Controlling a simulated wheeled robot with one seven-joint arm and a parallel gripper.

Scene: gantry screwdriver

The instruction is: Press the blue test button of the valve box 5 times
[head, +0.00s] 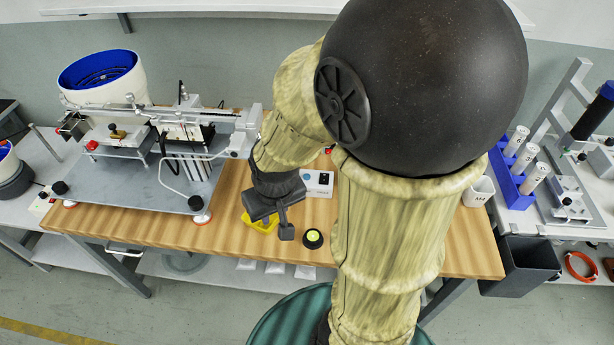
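A small white box (319,188), which looks like the valve box, sits on the wooden bench just right of my gripper. One finger shows pointing down toward the front; the finger gap is not clear. My arm covers the bench right of the box.
A yellow tray (259,226) lies under my gripper. A round black item with a yellow-green top (313,238) sits near the bench's front edge. A metal fixture plate (130,186) with a feeder bowl (104,77) fills the left. A blue rack (511,180) stands on the right table.

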